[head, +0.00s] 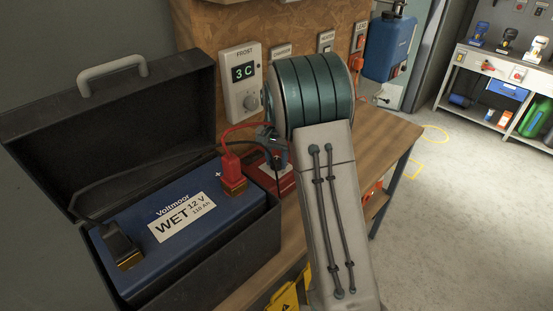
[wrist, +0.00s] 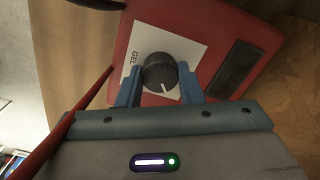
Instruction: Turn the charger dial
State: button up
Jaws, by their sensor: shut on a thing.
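The red charger (wrist: 228,20) fills much of the wrist view, with a white label plate and a dark window. Its black dial (wrist: 159,70) sits on the plate, its white mark pointing down and slightly right in that view. "GEL" is readable left of the dial; other lettering is hidden. My gripper (wrist: 159,88) is shut on the dial, one blue finger on each side. In the head view the charger (head: 286,184) shows only partly behind my arm. The blue battery (head: 132,222) is labelled "WET 12 V 110 Ah".
The battery stands in an open black box (head: 245,243), with a red clamp (head: 232,170) and a black clamp (head: 121,243) on it. A FROST panel (head: 241,84) reads 3 C on the board behind. The workbench (head: 393,133) is clear right of my arm.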

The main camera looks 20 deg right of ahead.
aim_at(277, 160)
jog(key=shift+m, duration=0.8)
jog(key=o, duration=1)
jog(key=shift+c, duration=0.2)
notch_tip(277, 160, up, 14)
jog(key=shift+b, duration=0.4)
